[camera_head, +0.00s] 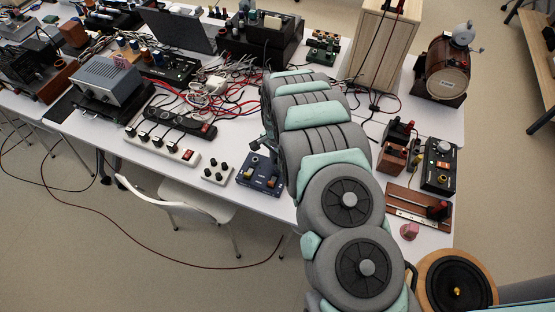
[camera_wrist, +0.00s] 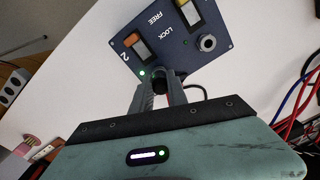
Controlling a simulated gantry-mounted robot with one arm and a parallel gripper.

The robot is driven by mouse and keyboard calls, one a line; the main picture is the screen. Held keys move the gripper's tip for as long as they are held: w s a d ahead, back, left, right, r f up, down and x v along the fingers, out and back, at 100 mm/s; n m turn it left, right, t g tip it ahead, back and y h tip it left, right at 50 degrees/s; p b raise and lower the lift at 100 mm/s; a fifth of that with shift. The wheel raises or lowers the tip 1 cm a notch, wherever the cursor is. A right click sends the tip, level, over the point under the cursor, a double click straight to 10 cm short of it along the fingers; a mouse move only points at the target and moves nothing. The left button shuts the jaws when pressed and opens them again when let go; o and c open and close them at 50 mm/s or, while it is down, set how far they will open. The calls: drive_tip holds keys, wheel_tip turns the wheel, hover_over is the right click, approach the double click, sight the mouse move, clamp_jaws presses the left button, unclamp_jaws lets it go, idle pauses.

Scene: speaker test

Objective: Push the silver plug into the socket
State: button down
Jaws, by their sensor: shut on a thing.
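The blue box (camera_head: 260,174) lies on the white table near its front edge. In the wrist view, the box (camera_wrist: 175,30) shows a silver round socket (camera_wrist: 207,43), an orange switch (camera_wrist: 131,40), a white switch, a green light and the words FREE and LOCK. My gripper (camera_wrist: 160,84) is shut on a dark plug end (camera_wrist: 160,80) beside the box's near edge, by the green light; a black cable runs off to its right. The plug's silver part is not clearly visible. The plug is apart from the socket. In the head view, my arm hides most of the gripper.
A white box with black knobs (camera_head: 217,173) stands left of the blue box. A white power strip (camera_head: 165,147) lies farther left. Red and black cables (camera_head: 225,95) tangle behind. Brown and black devices (camera_head: 438,165) stand right of my arm. Bare table shows around the blue box.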

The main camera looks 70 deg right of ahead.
drive_tip(key=shift+f, duration=0.15)
drive_tip(key=c, duration=1.2)
unclamp_jaws()
drive_tip(key=shift+r+p, duration=2.05)
drive_tip(key=shift+r, duration=1.75)
